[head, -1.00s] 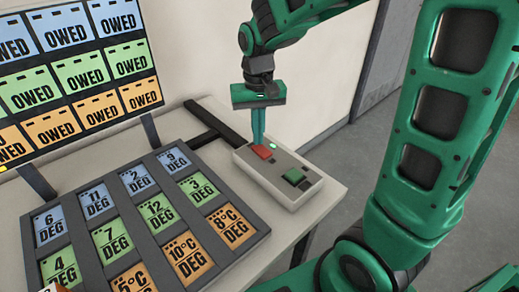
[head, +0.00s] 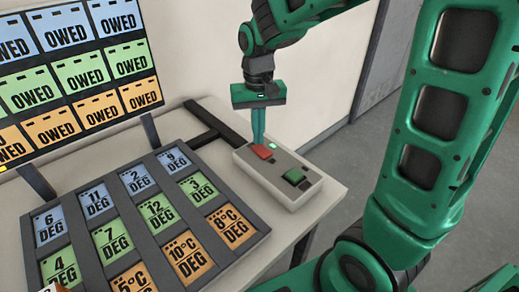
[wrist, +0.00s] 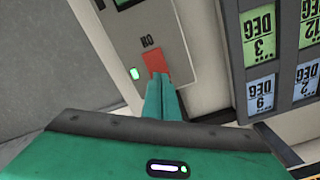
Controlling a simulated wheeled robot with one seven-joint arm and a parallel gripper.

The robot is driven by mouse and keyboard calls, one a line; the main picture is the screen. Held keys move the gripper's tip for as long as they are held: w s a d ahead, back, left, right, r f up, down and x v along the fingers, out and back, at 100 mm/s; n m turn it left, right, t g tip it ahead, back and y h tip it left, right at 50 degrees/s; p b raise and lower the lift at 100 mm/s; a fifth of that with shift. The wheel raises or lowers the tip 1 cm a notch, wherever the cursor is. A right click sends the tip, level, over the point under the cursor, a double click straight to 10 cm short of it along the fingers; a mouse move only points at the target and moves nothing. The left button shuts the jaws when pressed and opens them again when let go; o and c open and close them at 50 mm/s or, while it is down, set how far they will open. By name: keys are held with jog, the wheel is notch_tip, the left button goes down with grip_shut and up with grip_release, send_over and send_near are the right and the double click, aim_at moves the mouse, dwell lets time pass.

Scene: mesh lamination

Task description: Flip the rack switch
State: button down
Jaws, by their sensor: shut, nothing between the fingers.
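The switch box (head: 283,185) is a light grey block at the right end of the table.
A dark rack (head: 185,188) of blue, green and orange labelled tiles lies left of the box. A board (head: 157,72) of "OWED" cards stands behind it. A wall is behind the gripper. The table edge is close on the box's right.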

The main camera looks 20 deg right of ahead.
jog(key=shift+f, duration=0.7)
dwell(0.6)
notch_tip(320, 180, up, 7)
dwell(1.0)
jog(key=s+d+f+m, duration=0.2)
jog(key=s+d, duration=0.6)
jog(key=s, duration=0.3)
jog(key=s+d+f+m, duration=0.1)
jog(key=s+d+m, duration=0.1)
jog(key=s+d, duration=0.7)
jog(key=s, duration=0.3)
jog(key=shift+f, duration=0.4)
jog(key=shift+s, duration=0.1)
